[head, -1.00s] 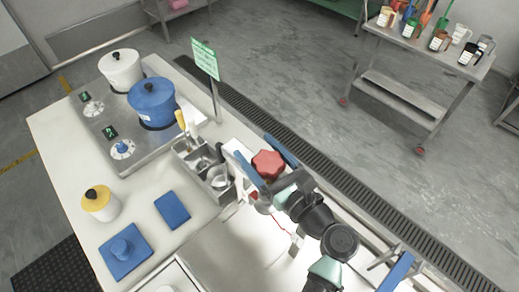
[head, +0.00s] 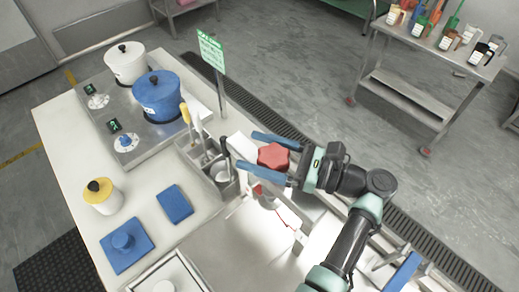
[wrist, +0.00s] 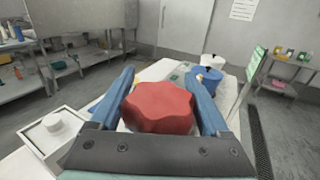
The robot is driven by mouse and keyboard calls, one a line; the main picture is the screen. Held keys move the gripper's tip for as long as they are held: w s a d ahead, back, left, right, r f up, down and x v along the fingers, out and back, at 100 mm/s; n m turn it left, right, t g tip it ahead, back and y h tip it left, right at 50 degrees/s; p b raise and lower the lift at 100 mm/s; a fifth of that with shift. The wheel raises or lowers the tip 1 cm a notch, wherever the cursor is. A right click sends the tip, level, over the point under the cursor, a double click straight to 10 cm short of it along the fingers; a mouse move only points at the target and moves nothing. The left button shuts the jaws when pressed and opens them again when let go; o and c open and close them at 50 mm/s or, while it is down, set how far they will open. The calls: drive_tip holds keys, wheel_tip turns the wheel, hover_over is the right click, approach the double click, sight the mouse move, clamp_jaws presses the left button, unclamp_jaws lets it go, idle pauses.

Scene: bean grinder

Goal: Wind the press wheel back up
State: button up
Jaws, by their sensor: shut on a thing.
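The red lobed press wheel (head: 273,156) sits above the right part of the counter, on top of the press beside the utensil bin. My gripper (head: 248,150) has its two blue fingers on either side of the wheel, shut on it, with the fingertips reaching past it to the left. In the wrist view the wheel (wrist: 158,107) lies between the blue fingers (wrist: 167,85), close to the palm. The press under the wheel is mostly hidden by the wheel and my gripper.
A steel utensil bin (head: 205,160) stands close left of the fingertips. A green sign (head: 211,50) rises behind it. Blue pot (head: 158,100) and white pot (head: 127,65) stand on the hob at back left. A blue mat (head: 175,204) lies at front left.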

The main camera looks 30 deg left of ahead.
drive_tip(key=shift+g, duration=0.3)
drive_tip(key=o, duration=1.2)
drive_tip(key=d+b, duration=0.1)
drive_tip(key=d, duration=0.3)
drive_tip(key=w+d+b, duration=0.1)
drive_tip(key=d+b, duration=0.1)
drive_tip(key=d, duration=0.2)
drive_tip(key=w+d+b, duration=0.1)
drive_tip(key=d, duration=0.4)
